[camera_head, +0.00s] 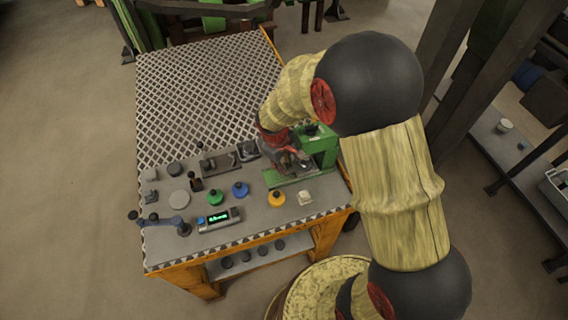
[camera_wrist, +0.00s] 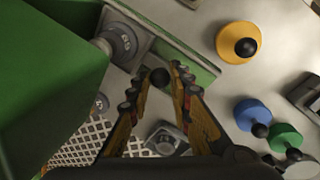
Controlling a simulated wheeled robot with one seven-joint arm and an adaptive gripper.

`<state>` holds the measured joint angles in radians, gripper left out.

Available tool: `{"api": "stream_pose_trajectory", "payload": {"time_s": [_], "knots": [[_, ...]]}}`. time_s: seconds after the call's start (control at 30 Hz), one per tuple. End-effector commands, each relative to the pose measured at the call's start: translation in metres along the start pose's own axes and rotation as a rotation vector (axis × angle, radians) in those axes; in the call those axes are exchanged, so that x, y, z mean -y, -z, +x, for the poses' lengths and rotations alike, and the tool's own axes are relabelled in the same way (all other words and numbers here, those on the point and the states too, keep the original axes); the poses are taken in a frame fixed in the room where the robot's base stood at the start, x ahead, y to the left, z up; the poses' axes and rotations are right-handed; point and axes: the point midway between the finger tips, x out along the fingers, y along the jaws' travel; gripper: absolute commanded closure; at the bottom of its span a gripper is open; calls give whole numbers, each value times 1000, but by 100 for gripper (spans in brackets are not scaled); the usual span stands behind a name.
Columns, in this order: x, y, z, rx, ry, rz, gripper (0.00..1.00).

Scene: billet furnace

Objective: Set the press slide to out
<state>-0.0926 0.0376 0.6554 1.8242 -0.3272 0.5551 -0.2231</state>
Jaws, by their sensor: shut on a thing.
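The green press (camera_head: 322,145) stands at the right end of the workbench. In the wrist view its green body (camera_wrist: 45,60) fills the left side, and a green-edged base (camera_wrist: 190,55) runs diagonally below it. A grey round piece with markings (camera_wrist: 122,42) sits beside the body. I cannot tell the slide's exact position.
On the workbench (camera_head: 205,90) stand a yellow knobbed piece (camera_head: 277,198), a blue one (camera_head: 240,189), a green one (camera_head: 216,197), a white block (camera_head: 305,198) and a display unit (camera_head: 219,219). The patterned rear top is clear. A post (camera_head: 450,60) rises at right.

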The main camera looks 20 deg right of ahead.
Motion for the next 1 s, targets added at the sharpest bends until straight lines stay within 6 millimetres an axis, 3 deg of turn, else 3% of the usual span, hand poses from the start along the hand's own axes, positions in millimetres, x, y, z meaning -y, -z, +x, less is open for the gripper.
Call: {"api": "stream_pose_trajectory", "payload": {"time_s": [0.23, 0.77, 0.87, 1.0], "knots": [[0, 0, 0, 0, 0, 0, 100], [1, 1, 0, 0, 0, -1, 100], [10, 8, -2, -1, 0, -5, 100], [36, 25, -8, -1, 1, -8, 100]]}}
